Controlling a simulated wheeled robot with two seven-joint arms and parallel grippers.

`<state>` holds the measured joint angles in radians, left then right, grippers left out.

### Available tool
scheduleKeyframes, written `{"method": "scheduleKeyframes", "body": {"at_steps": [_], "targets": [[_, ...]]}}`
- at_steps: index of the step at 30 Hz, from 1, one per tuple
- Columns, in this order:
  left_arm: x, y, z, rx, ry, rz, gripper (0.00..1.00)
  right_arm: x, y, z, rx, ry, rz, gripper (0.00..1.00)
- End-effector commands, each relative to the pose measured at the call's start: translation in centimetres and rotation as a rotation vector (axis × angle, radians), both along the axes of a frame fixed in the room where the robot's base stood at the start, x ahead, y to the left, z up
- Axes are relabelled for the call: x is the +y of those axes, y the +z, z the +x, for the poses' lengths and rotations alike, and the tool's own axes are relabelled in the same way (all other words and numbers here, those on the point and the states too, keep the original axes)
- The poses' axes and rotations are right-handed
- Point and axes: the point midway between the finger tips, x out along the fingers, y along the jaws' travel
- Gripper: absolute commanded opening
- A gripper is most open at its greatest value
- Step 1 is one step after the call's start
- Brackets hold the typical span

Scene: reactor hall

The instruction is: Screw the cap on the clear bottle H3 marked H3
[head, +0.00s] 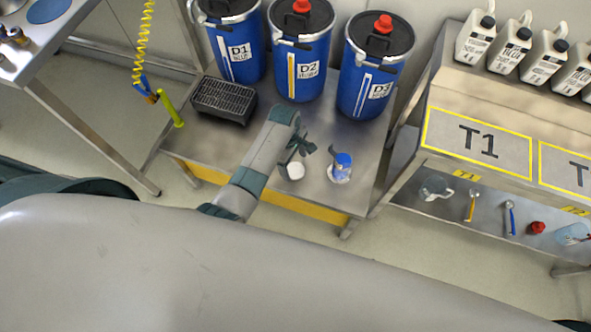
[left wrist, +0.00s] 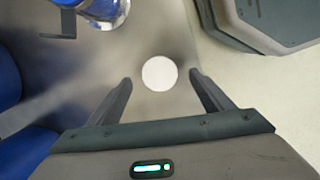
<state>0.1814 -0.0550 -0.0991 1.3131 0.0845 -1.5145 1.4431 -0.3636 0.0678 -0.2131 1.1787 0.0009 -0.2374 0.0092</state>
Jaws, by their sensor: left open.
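A small clear bottle with blue on it (head: 342,166) stands on the steel bench; its marking is too small to read. Part of it shows at the top of the left wrist view (left wrist: 103,10). A white round cap (head: 295,171) is left of the bottle, near the bench's front edge. In the left wrist view the cap (left wrist: 159,73) is a plain white disc between the fingertips, with clear gaps on both sides. My left gripper (head: 301,148) is open and empty beside the cap, left of the bottle. My right gripper is not in view.
Blue drums D1 (head: 231,42), D2 (head: 299,52) and D3 (head: 372,72) stand along the back of the bench. A black slatted tray (head: 223,101) sits at the left. A bench marked T1 (head: 478,143) is at the right, with tools on its lower shelf.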

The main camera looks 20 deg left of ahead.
Motion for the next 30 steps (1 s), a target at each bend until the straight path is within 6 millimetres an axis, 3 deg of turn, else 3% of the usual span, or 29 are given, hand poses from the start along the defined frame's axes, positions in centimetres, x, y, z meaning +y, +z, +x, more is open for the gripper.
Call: {"method": "scheduleKeyframes", "body": {"at_steps": [9,23,24,29,30], "targets": [[-0.2,-3.2,0.1,0.0,0.0,0.001,0.74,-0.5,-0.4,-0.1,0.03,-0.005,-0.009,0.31],[-0.2,-3.2,0.1,0.0,-0.001,0.001,0.74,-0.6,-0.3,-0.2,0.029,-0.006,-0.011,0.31],[-0.2,-3.2,0.0,0.0,-0.001,0.001,0.71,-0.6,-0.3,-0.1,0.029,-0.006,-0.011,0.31],[-0.2,-3.2,0.0,0.0,-0.001,0.001,0.33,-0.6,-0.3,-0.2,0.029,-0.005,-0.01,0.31],[-0.2,-3.2,0.0,0.0,-0.001,0.001,0.3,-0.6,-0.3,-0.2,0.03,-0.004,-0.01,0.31]]}}
